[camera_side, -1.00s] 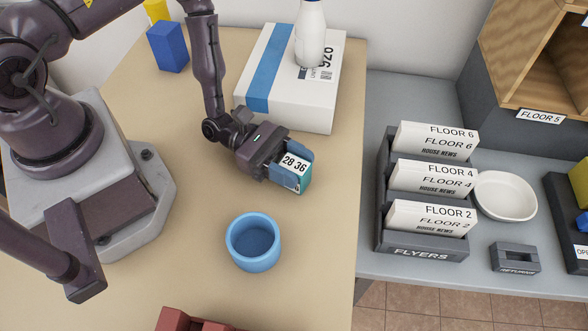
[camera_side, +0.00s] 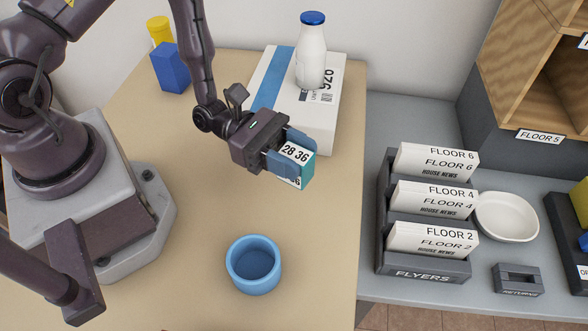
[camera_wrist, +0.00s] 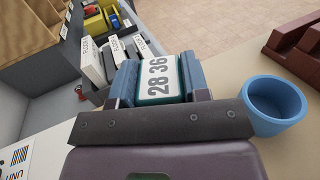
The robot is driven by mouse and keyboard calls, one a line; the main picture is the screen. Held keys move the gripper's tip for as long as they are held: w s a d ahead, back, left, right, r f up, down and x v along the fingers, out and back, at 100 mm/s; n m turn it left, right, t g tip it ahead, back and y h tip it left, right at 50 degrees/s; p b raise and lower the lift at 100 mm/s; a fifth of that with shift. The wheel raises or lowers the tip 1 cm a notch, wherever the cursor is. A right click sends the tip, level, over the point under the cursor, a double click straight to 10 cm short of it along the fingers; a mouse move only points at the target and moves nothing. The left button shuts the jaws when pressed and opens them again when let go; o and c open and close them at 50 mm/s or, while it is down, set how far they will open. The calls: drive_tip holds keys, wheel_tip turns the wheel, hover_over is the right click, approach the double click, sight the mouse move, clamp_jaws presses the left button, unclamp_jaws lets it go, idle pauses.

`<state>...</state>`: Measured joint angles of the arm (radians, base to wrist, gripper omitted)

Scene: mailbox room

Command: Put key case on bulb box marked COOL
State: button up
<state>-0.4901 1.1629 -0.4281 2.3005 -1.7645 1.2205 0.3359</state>
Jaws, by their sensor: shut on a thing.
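My gripper (camera_side: 290,157) is shut on a teal case (camera_side: 308,172) with a white label reading 28 36, which I take to be the key case. Its blue fingers clasp the case's two sides, and it seems held above the tan table, in front of the white parcel. In the wrist view, the case (camera_wrist: 158,78) sits between the fingers with its label facing the camera. I can read COOL on nothing in either view, so I cannot tell where the bulb box is.
A white parcel (camera_side: 268,112) with a bottle (camera_side: 311,55) on it stands behind my gripper. A blue cup (camera_side: 253,264) stands in front. A blue block (camera_side: 170,68) and yellow object (camera_side: 159,30) are back left. A flyer rack (camera_side: 422,268) and white dish (camera_side: 506,216) are right.

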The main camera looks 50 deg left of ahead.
drive_tip(key=shift+r, duration=0.7)
drive_tip(key=shift+s+d+r+m+g, duration=0.15)
drive_tip(key=shift+d+m+g, duration=0.15)
drive_tip(key=shift+d, duration=0.15)
drive_tip(key=shift+s+m+g+h, duration=0.4)
drive_tip(key=shift+g, duration=0.4)
drive_tip(key=s+a+r+m+g+y, duration=0.2)
drive_tip(key=s+a+m+g+y, duration=0.6)
drive_tip(key=m+g, duration=0.25)
drive_tip(key=s+a+r+m+g+y, duration=0.2)
drive_tip(key=s+a+m+g+y, duration=0.4)
drive_tip(key=s+a+m+g, duration=0.45)
drive_tip(key=w+a+r+m+t+y, duration=0.25)
drive_tip(key=a+r+m+y, duration=0.25)
drive_tip(key=a+y, duration=0.35)
drive_tip(key=w+a+r+m+t+y, duration=0.1)
drive_tip(key=w+a+r+m+y, duration=0.35)
drive_tip(key=a+y, duration=0.45)
drive_tip(key=h, duration=0.1)
hover_over(166, 49)
drive_tip(key=shift+n, duration=0.25)
drive_tip(key=f, duration=0.8)
drive_tip(key=shift+s+d+f, duration=0.2)
drive_tip(key=shift+s+d, duration=0.1)
drive_tip(key=shift+w+a+f, duration=0.1)
drive_tip(key=shift+f, duration=0.1)
drive_tip(key=shift+w+a+f, duration=0.1)
drive_tip(key=shift+f, duration=0.8)
drive_tip(key=shift+w+a+f, duration=0.1)
drive_tip(key=shift+f, duration=0.8)
